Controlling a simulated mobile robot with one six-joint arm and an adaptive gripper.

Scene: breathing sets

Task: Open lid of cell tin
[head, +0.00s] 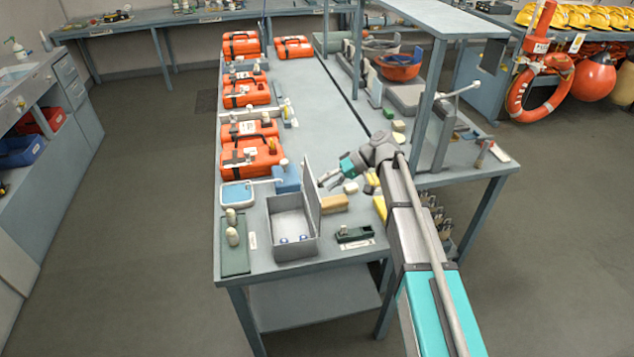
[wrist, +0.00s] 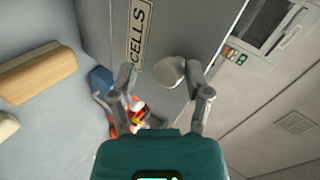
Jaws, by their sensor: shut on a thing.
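The cell tin (head: 284,246) is a grey box near the front end of the bench, with a few small blue-and-white items on its floor. Its lid (head: 312,200) stands upright on the tin's right side, raised clear of the opening. In the wrist view the grey lid (wrist: 205,25) fills the upper middle, with a CELLS label (wrist: 138,32) and a pale rounded knob (wrist: 170,72). My gripper (head: 325,182) is at the lid's outer face, right of it. In the wrist view my gripper (wrist: 160,71) has its fingers either side of the knob, shut on it.
A green tray with pale knobs (head: 235,258) lies left of the tin, and a dark green block (head: 355,235) to its right. A tan block (head: 334,203) lies just right of the lid. Orange cases (head: 250,160) line the bench's left side. A shelf frame (head: 428,110) stands at right.

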